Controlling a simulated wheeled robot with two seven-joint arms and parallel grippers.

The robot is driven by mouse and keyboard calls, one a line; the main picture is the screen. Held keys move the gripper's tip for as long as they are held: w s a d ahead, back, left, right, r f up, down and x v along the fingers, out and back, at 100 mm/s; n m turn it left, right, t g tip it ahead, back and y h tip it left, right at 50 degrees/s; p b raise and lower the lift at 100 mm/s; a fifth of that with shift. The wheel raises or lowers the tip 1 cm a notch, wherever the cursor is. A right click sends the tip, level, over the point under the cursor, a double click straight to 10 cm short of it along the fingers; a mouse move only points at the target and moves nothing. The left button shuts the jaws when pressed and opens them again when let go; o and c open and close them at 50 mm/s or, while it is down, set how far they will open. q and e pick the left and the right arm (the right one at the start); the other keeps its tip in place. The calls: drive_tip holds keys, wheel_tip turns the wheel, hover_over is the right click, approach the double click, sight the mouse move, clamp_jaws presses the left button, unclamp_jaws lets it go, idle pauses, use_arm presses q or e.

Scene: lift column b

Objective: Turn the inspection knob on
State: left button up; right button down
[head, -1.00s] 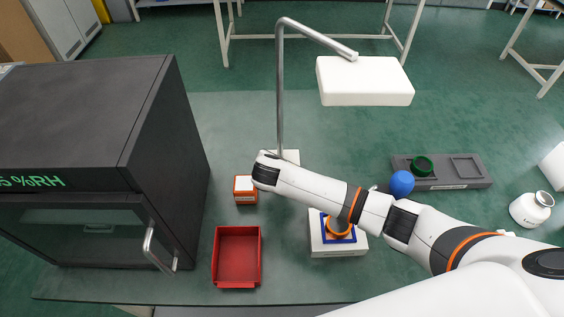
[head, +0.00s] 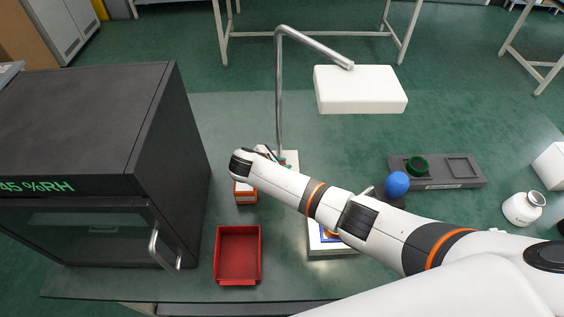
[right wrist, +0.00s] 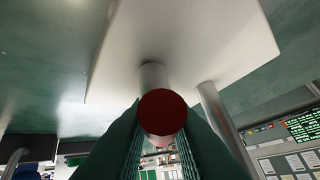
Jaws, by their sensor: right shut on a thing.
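The inspection lamp has a grey bent pole (head: 279,95), a white rectangular head (head: 360,90) and a small white base (head: 292,157). In the right wrist view a round knob with a red face (right wrist: 162,112) stands out from a white plate (right wrist: 185,45), beside the grey pole. My right gripper (right wrist: 160,135) has its dark green fingers on both sides of this knob and is shut on it. In the head view the right gripper (head: 279,160) is small and partly hidden at the lamp's base. My left gripper is out of view.
A dark cabinet (head: 110,115) with a humidity display stands left. A red tray (head: 238,255) and an orange box (head: 245,197) lie near the arm. My arm partly covers a white-and-blue block (head: 328,246).

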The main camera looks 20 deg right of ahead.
drive_tip(key=shift+m+g+h, duration=0.3)
drive_tip(key=shift+m+g, duration=0.2)
drive_tip(key=shift+m, duration=0.2)
drive_tip(key=c, duration=1.4)
unclamp_jaws()
drive_tip(key=shift+o, duration=0.2)
drive_tip(key=v, duration=1.2)
drive_tip(key=shift+b, duration=0.3)
